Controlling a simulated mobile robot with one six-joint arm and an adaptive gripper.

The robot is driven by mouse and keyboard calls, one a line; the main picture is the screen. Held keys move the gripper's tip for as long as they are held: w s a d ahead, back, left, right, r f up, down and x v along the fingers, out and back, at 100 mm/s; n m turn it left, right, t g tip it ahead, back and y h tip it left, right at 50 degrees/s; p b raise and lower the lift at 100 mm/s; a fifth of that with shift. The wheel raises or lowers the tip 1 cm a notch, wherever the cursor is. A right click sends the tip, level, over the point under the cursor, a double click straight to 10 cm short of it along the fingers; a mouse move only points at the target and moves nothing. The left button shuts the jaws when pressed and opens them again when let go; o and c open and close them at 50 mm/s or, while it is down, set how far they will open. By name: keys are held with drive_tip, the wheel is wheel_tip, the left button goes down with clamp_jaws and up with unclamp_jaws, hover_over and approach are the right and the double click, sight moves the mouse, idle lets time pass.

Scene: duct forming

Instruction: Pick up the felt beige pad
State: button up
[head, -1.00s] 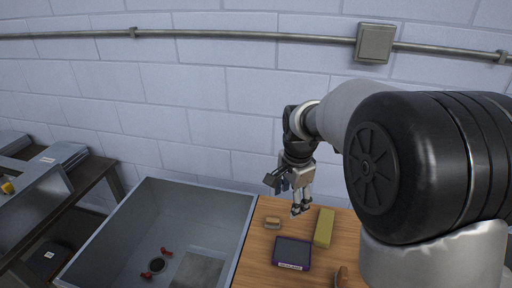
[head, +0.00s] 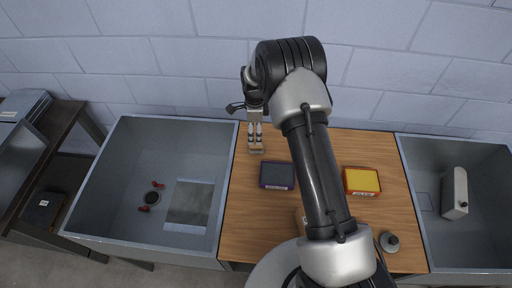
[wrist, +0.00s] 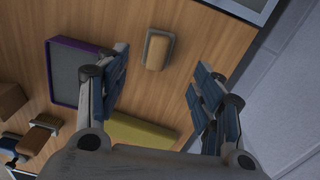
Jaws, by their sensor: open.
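The felt beige pad appears to be the small beige block with a grey rim or base (wrist: 159,50), lying flat on the wooden bench in the wrist view. My gripper (wrist: 162,85) is open, with its two blue-padded fingers wide apart and nothing between them. The pad shows beyond the fingers, between their lines and nearer the left one. In the head view my gripper (head: 255,147) points down over the bench's back left part. There it covers most or all of the pad, and I cannot tell the height between them.
A yellow-olive bar (wrist: 141,133) lies near the fingers in the wrist view. An orange-edged yellow tray (head: 361,181) is farther right. Deep grey basins flank the bench, left (head: 100,192) and right (head: 432,246).

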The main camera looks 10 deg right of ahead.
sight(256, 145)
drive_tip(key=f, duration=0.9)
drive_tip(key=shift+s+d, duration=0.2)
drive_tip(key=c, duration=1.2)
drive_tip(key=shift+r, duration=0.1)
